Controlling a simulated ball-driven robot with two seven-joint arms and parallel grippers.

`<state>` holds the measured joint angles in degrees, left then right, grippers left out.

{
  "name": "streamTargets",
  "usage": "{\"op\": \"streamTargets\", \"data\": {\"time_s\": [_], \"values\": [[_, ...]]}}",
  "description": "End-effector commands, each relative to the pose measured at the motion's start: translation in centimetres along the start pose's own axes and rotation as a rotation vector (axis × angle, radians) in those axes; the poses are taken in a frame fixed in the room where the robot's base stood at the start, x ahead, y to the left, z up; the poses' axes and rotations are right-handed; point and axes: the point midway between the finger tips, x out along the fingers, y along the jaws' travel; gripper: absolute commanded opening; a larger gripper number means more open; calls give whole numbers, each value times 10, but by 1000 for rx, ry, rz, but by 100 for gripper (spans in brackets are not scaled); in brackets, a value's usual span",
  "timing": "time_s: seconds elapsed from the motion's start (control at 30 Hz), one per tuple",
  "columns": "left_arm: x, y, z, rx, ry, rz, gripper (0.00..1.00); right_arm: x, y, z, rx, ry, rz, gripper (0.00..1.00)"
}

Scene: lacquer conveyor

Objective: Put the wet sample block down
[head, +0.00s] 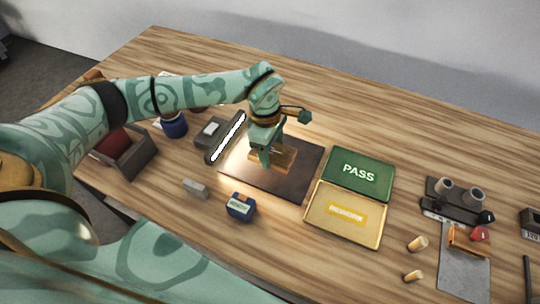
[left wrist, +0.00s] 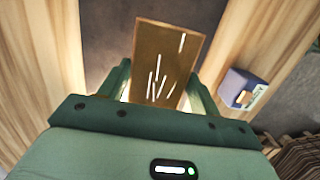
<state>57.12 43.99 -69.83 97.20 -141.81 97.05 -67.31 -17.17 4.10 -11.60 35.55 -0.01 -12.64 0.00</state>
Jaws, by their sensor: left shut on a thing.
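The wet sample block (head: 284,158) is a brown slab over the dark mat (head: 305,183) in the middle of the table. My left gripper (head: 268,157) points down and is shut on it. In the left wrist view the block (left wrist: 165,62) sits between the two green fingers, with bright white streaks across its glossy brown face. The gripper hides part of the block in the head view. I cannot tell whether the block touches the mat. My right gripper is not in view.
A lit bar (head: 229,137) stands at the mat's left edge. A green PASS tray (head: 360,174) and a yellow tray (head: 345,233) lie to the right. A blue box (head: 241,207) and a grey block (head: 195,188) stand in front. The table behind the mat is clear.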

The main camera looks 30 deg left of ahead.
Motion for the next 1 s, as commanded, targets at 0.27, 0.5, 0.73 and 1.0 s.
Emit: {"op": "streamTargets", "data": {"time_s": [0.27,0.5,0.73,1.0], "values": [[25,6,-13,-1,-1,-4,38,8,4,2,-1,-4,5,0],[43,6,-15,0,0,0,38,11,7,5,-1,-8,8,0],[46,6,-16,0,0,0,38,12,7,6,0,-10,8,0],[45,6,-16,0,0,0,85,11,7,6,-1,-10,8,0]]}}
